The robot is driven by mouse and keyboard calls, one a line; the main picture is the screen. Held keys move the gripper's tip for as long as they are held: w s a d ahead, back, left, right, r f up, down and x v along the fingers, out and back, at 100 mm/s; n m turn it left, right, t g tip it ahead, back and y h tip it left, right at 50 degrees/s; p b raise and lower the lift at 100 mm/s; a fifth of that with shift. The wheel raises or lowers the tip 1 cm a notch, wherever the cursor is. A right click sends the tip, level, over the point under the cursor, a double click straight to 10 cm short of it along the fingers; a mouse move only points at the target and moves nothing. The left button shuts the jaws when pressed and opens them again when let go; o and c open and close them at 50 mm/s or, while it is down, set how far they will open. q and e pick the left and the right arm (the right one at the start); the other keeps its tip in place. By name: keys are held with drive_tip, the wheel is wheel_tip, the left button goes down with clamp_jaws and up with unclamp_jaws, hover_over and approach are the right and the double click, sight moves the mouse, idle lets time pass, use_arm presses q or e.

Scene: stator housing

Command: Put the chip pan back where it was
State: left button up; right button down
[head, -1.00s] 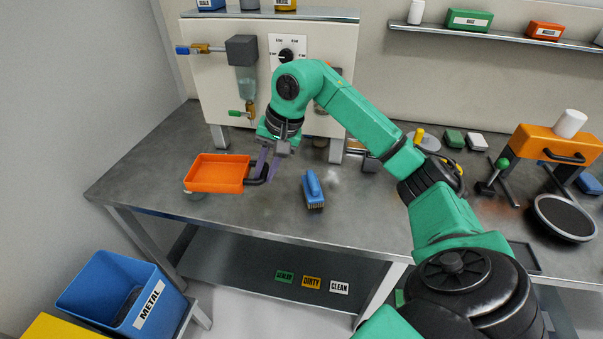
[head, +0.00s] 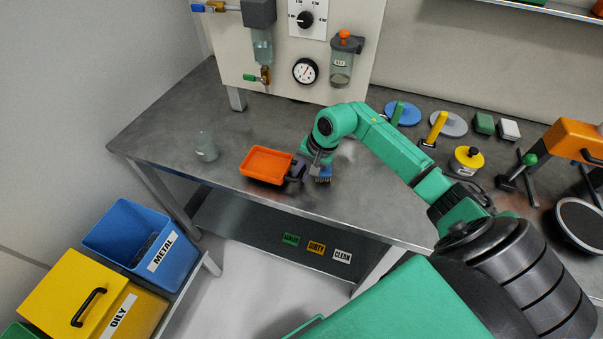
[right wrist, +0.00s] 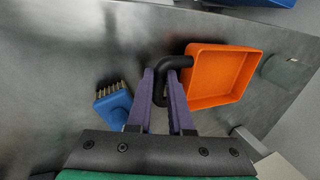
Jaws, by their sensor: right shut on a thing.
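The chip pan is an orange square tray (head: 267,165) with a black bent handle, near the front edge of the steel bench in the head view. It looks empty. My right gripper (head: 301,170) is shut on its handle, at the pan's right side. In the right wrist view, the purple fingers (right wrist: 161,78) lie on both sides of the handle, and the orange pan (right wrist: 220,75) extends to the right. The pan looks about level; I cannot tell whether it touches the bench. My left gripper is out of view.
A blue brush (head: 323,174) is close beside my right gripper, partly hidden by it. A clear glass jar (head: 207,146) stands left of the pan. Blue METAL (head: 140,245) and yellow OILY (head: 85,295) bins stand below the bench at left. The bench behind the pan is clear.

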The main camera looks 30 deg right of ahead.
drive_tip(key=shift+a+f, duration=0.15)
drive_tip(key=shift+f, duration=0.65)
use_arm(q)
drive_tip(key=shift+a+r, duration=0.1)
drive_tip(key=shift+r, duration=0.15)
use_arm(e)
drive_tip(key=shift+d+f, duration=0.2)
drive_tip(key=shift+f, duration=0.15)
drive_tip(key=c, duration=0.9)
unclamp_jaws()
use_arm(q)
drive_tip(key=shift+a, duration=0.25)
use_arm(e)
drive_tip(key=shift+o, duration=0.4)
drive_tip(key=shift+a+r, duration=0.1)
drive_tip(key=shift+s+d+r, duration=0.1)
drive_tip(key=shift+d+r, duration=0.1)
drive_tip(key=shift+r, duration=0.2)
use_arm(q)
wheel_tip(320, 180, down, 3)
drive_tip(key=b, duration=0.3)
use_arm(e)
drive_tip(key=v, duration=1.1)
